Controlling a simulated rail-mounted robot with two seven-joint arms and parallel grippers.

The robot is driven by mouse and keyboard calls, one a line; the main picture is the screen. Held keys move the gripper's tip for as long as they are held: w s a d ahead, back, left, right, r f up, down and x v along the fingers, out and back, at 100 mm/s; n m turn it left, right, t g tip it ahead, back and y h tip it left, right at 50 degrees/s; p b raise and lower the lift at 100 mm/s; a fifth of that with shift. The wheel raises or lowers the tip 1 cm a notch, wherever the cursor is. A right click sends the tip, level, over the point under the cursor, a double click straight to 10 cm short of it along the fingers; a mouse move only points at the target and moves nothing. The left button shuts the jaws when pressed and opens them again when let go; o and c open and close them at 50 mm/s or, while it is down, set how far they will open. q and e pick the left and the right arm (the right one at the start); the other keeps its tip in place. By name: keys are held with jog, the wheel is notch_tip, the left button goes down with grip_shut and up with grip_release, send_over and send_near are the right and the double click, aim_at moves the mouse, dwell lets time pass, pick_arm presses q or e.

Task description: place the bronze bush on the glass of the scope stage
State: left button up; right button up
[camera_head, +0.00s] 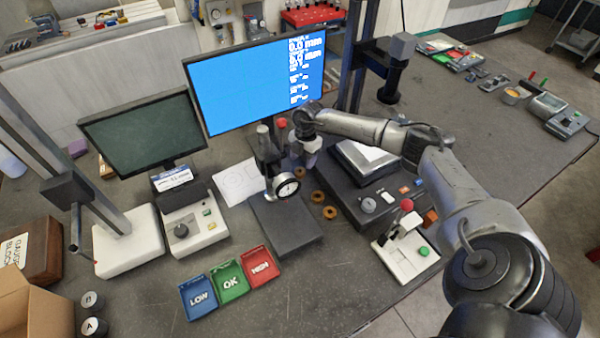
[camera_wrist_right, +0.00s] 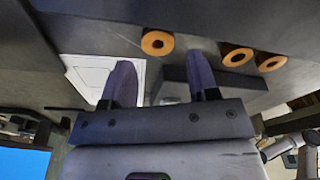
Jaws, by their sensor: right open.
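Bronze bushes are orange rings on the dark table between the dial-gauge stand and the scope; two bushes (camera_head: 317,197) (camera_head: 329,211) show clearly in the head view. The wrist view shows three bushes, one bush (camera_wrist_right: 157,43) apart from two close together (camera_wrist_right: 237,57) (camera_wrist_right: 270,62). The scope stage (camera_head: 368,155) is a pale plate on a dark base, right of my right gripper (camera_head: 306,158). That gripper hangs above the bench near the gauge column. In the wrist view its two fingers (camera_wrist_right: 160,84) are apart with nothing held between them. My left gripper does not show.
The dial gauge (camera_head: 287,187) stands on a dark block (camera_head: 285,228) left of the bushes. Blue (camera_head: 198,297), green (camera_head: 229,281) and red (camera_head: 260,266) trays lie in front. A white device with a red knob (camera_head: 406,205) stands at the right. A large blue screen (camera_head: 250,85) stands behind.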

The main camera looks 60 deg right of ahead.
aim_at(300, 169)
jog(key=shift+w+a+f, duration=0.1)
jog(key=shift+a+f, duration=0.05)
jog(key=shift+f, duration=0.7)
jog(key=shift+w+a+f, duration=0.1)
jog(key=shift+a+f, duration=0.1)
jog(key=shift+f, duration=0.6)
jog(key=shift+a+f, duration=0.15)
jog(key=shift+f, duration=0.7)
jog(key=c, duration=0.8)
jog(key=shift+r, duration=0.1)
